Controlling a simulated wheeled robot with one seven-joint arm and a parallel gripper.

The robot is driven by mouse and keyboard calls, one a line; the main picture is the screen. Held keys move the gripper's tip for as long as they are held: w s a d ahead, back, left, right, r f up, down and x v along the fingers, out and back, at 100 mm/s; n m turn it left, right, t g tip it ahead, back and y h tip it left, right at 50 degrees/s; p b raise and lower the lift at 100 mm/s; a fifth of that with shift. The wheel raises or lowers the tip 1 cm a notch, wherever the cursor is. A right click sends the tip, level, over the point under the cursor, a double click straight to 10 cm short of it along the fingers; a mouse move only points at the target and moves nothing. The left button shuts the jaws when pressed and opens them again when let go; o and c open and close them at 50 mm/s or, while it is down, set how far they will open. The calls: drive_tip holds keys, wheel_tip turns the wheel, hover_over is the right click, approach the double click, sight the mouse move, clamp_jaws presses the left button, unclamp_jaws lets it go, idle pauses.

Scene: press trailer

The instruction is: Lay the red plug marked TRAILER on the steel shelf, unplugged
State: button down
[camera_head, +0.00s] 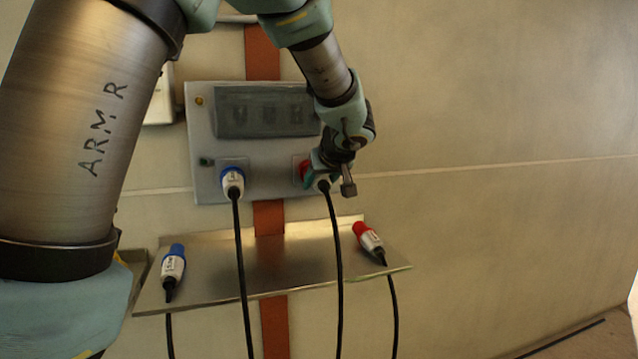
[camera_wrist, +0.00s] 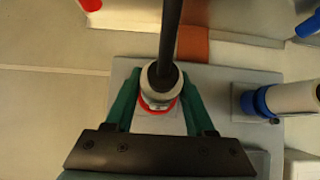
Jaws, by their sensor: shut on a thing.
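My gripper (camera_head: 322,180) is at the right side of the grey panel, shut on a red-and-white plug with a black cable. In the wrist view my gripper's green fingers (camera_wrist: 160,88) stand on both sides of this held plug (camera_wrist: 152,97), whose red ring faces the panel. The plug is at the red socket (camera_head: 304,170); whether it is fully seated is hidden. No marking on it can be read. A second red plug (camera_head: 369,241) lies on the right end of the steel shelf (camera_head: 315,262); its lettering is too small to read.
A blue plug (camera_head: 232,183) sits in the panel's left socket (camera_head: 207,161); it also shows in the wrist view (camera_wrist: 285,99). Another blue plug (camera_head: 172,266) lies on the shelf's left end. Cables hang over the shelf front. The shelf's middle is mostly bare.

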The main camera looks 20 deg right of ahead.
drive_tip(key=s+b, duration=0.5)
drive_tip(key=s, duration=0.2)
drive_tip(key=shift+a, duration=0.4)
idle(0.8)
idle(0.3)
drive_tip(key=shift+g, duration=0.4)
drive_tip(key=shift+w+d+f+b, duration=0.1)
drive_tip(key=shift+w+f+b, duration=0.45)
drive_tip(key=shift+f, duration=1.7)
drive_tip(key=shift+w+d+f+b, duration=0.15)
drive_tip(key=shift+f+b, duration=0.85)
drive_tip(key=shift+f, duration=1.3)
drive_tip(key=shift+w+d+f+b, duration=0.2)
drive_tip(key=shift+f+b, duration=0.6)
drive_tip(key=shift+f, duration=1.45)
wheel_tip(320, 180, down, 4)
drive_tip(key=b, duration=0.6)
drive_tip(key=shift+a, duration=0.1)
drive_tip(key=shift+c, duration=0.8)
unclamp_jaws()
